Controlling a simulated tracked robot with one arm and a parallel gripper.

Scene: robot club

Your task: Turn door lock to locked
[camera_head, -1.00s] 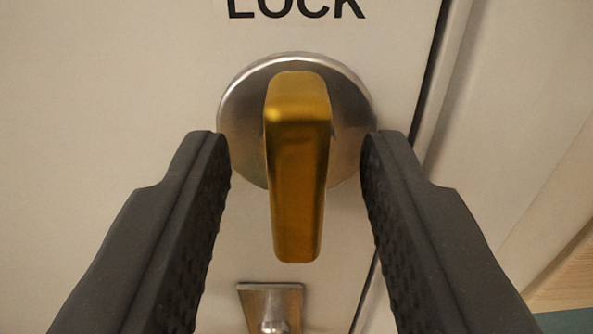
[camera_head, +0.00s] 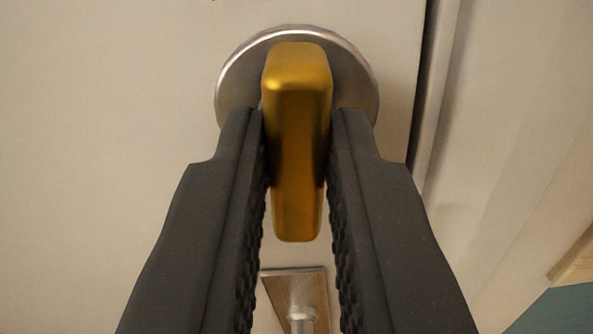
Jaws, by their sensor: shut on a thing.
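The door lock's gold lever (camera_head: 298,130) stands upright in the picture, its long axis running top to bottom. It is mounted on a round silver plate (camera_head: 240,75) on the pale door (camera_head: 110,110). My gripper (camera_head: 297,125) is shut on the lever, with one dark finger on its left side and one on its right. The fingers hide the lower sides of the silver plate. The lever's lower end shows between the fingers.
A dark gap and the pale door frame (camera_head: 500,130) run down the right side. The door surface to the left is bare.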

